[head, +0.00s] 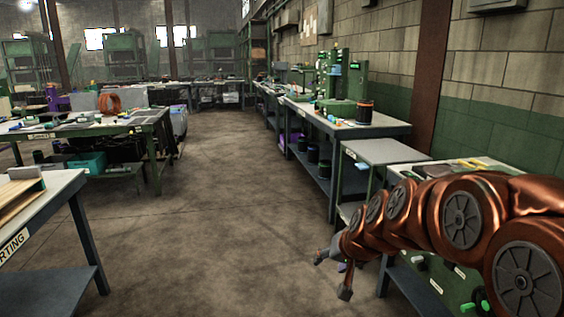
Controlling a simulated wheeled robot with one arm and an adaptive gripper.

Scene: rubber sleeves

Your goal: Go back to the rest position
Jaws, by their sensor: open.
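My arm stretches in from the right edge of the head view, its copper-coloured links reaching toward the middle. My gripper (333,275) is at its end, low and right of centre, over the bare floor beside the right-hand benches. Its two dark fingers are spread apart. I see nothing between them. The rubber sleeves cannot be told apart in this view.
A bench (375,124) with a green machine (345,80) stands along the right wall. A lower grey table (385,151) is in front of it. A sorting table (62,185) is at the near left, a green-framed table (150,117) behind it. The aisle floor (225,190) is clear.

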